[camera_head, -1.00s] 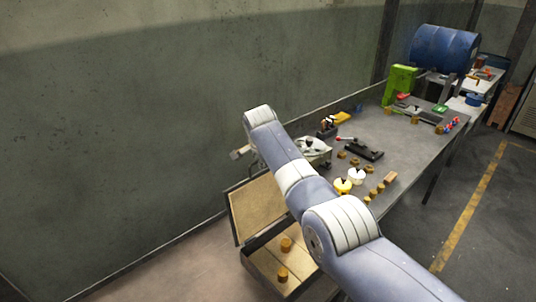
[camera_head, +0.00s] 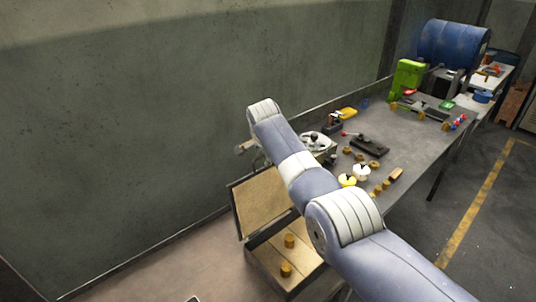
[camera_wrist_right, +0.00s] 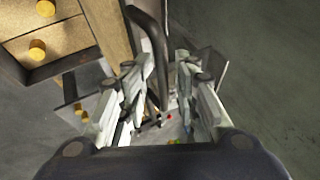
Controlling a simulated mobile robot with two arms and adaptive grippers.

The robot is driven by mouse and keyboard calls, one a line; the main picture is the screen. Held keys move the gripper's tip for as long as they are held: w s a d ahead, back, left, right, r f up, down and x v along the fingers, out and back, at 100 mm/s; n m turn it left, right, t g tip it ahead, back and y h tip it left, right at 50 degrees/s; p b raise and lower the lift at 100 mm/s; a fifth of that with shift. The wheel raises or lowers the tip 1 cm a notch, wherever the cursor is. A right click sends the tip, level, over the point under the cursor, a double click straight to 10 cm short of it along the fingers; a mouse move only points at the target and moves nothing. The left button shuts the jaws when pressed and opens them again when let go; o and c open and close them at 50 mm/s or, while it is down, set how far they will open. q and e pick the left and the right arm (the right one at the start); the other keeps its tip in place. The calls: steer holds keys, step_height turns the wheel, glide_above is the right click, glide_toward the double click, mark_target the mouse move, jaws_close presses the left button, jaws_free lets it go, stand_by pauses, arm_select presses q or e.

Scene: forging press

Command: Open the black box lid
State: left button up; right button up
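The black box (camera_head: 250,267) stands on the floor at the lower middle of the head view. Its lid (camera_head: 262,203) is raised, standing steeply at the box's back left with its tan inside showing. Part of the box is hidden behind my right arm. Its inside also shows at the top left of the right wrist view (camera_wrist_right: 62,38). My right gripper (camera_head: 243,148) is above the lid. In the wrist view its fingers (camera_wrist_right: 160,78) are apart, with a dark curved bar (camera_wrist_right: 152,40) between them; contact cannot be told. My left gripper is not in view.
Gold cylinders (camera_head: 289,241) lie inside the box. A grey workbench (camera_head: 415,135) with loose parts, a black tool (camera_head: 370,145) and a green machine (camera_head: 407,80) stands to the right. A bare wall is close behind.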

steer(key=shift+v, duration=0.8)
steer(key=v, duration=1)
steer(key=shift+s+r, duration=0.1)
steer(key=shift+r, duration=0.05)
